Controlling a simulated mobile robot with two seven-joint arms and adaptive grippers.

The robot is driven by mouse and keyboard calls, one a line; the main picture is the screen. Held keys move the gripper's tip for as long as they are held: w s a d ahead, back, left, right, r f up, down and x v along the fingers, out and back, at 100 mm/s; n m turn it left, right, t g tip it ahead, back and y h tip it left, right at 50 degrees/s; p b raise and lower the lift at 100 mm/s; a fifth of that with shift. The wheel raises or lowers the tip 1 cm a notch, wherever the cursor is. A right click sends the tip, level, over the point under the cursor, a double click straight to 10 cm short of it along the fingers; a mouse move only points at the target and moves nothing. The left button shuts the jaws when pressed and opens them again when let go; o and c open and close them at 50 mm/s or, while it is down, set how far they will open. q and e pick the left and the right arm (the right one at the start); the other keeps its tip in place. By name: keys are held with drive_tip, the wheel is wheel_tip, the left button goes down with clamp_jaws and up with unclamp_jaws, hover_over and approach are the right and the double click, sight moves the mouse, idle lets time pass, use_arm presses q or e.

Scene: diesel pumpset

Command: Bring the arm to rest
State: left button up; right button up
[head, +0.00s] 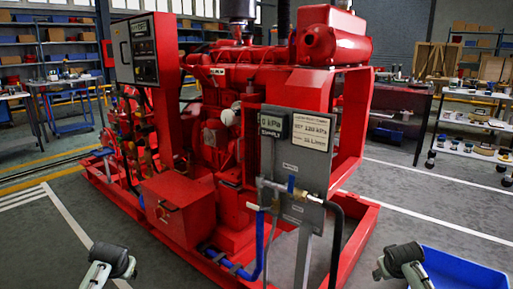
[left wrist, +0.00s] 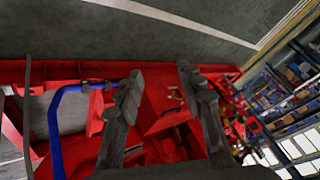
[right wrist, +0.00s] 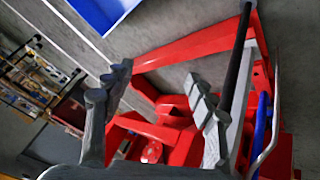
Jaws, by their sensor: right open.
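The red diesel pumpset (head: 188,208) fills the middle of the head view. Parts of my two arms show at the bottom left and bottom right of that view, in front of the pumpset and apart from it. In the left wrist view my left gripper (left wrist: 158,86) has its two fingers spread with nothing between them. Red frame and a blue hose lie beyond them. In the right wrist view my right gripper (right wrist: 158,80) is open and empty, with the pumpset's red frame (right wrist: 195,45) behind it. I cannot tell the exact gap to the frame.
A grey gauge panel (head: 314,150) with a valve and hoses stands at the pumpset's front. A blue bin (head: 462,272) is at the bottom right. A shelf (head: 480,125) stands at the right. Floor at the left is clear.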

use_arm(q)
drive_tip(key=s+d+f+g, duration=0.1)
drive_tip(key=s+d+f, duration=0.2)
drive_tip(key=s, duration=0.8)
drive_tip(key=s+d+f+g+h, duration=0.1)
drive_tip(key=s+d+f, duration=0.3)
drive_tip(key=s, duration=0.7)
drive_tip(key=s+d+f+g+h, duration=0.1)
drive_tip(key=s+d+f, duration=0.3)
drive_tip(key=s+f, duration=0.3)
drive_tip(key=s, duration=0.3)
drive_tip(key=shift+s+f+m, duration=0.2)
drive_tip(key=shift+s+m, duration=0.2)
use_arm(e)
drive_tip(key=s+a+f+g, duration=0.1)
drive_tip(key=s+a+f, duration=0.2)
drive_tip(key=s, duration=0.8)
drive_tip(key=s+a+f+g+y, duration=0.1)
drive_tip(key=s+a+f, duration=0.3)
drive_tip(key=s, duration=0.7)
drive_tip(key=s+a+f+g+y, duration=0.1)
drive_tip(key=s+a+f, duration=0.3)
drive_tip(key=s+f, duration=0.3)
drive_tip(key=s, duration=0.4)
drive_tip(key=shift+f+n, duration=0.2)
drive_tip(key=shift+n, duration=0.2)
